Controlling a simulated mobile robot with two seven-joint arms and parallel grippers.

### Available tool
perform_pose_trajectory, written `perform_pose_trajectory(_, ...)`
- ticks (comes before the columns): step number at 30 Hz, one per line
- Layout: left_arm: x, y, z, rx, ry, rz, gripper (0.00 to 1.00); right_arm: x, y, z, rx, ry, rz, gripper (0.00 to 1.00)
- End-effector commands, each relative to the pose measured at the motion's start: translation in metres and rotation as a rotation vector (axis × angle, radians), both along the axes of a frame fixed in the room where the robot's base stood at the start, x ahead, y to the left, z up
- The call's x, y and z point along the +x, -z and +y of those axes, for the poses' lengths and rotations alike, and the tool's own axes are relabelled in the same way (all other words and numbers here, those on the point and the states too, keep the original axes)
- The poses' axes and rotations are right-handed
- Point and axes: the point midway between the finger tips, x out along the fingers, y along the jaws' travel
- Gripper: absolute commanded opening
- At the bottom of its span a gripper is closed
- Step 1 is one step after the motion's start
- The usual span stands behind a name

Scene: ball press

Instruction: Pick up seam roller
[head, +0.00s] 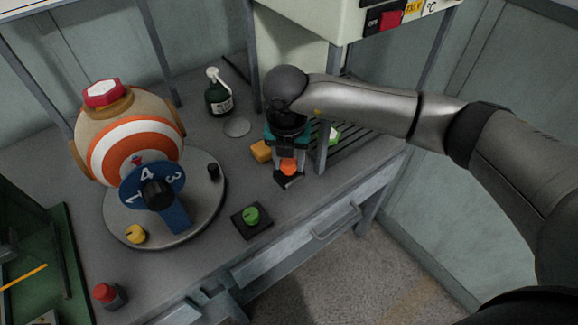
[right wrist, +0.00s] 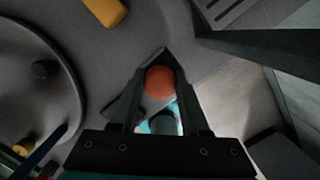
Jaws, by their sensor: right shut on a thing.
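The seam roller shows as a rounded orange end (head: 289,167), mostly hidden by my right gripper (head: 288,177) in the head view. In the right wrist view, the orange end (right wrist: 160,82) sits between the two black fingers of my right gripper (right wrist: 160,68), which are closed around it. A teal and dark part shows behind it between the fingers; I cannot tell how it joins. The gripper points down at the grey workbench (head: 190,265), near its front edge. Whether the roller touches the bench is unclear. My left gripper is not in view.
A yellow-orange block (head: 261,151) lies just left of the gripper. A green knob on a black base (head: 251,217) stands in front. A grey upright post (head: 322,130) is close on the right.

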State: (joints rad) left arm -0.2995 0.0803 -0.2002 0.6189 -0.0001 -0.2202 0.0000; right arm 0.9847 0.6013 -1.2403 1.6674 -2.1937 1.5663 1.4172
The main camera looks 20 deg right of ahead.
Motion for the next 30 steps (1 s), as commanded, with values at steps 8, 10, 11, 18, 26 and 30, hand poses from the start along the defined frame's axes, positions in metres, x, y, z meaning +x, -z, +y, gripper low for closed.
perform_pose_trajectory(8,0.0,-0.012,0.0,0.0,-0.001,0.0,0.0,0.002,-0.079,0.0,0.003,-0.002,-0.008,0.0)
perform_pose_trajectory(10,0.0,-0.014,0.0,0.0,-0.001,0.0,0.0,0.001,-0.099,0.0,0.001,-0.001,-0.007,0.0)
perform_pose_trajectory(11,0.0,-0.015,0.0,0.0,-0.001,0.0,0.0,0.002,-0.107,0.0,0.002,-0.001,-0.008,0.0)
perform_pose_trajectory(18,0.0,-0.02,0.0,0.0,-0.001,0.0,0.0,0.001,-0.155,0.0,0.001,0.0,-0.004,0.0)
perform_pose_trajectory(26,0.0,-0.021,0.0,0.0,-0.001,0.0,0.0,0.0,-0.173,0.0,0.0,0.0,-0.001,0.0)
perform_pose_trajectory(30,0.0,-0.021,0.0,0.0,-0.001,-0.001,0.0,0.0,-0.173,0.0,0.001,0.0,0.0,0.0)
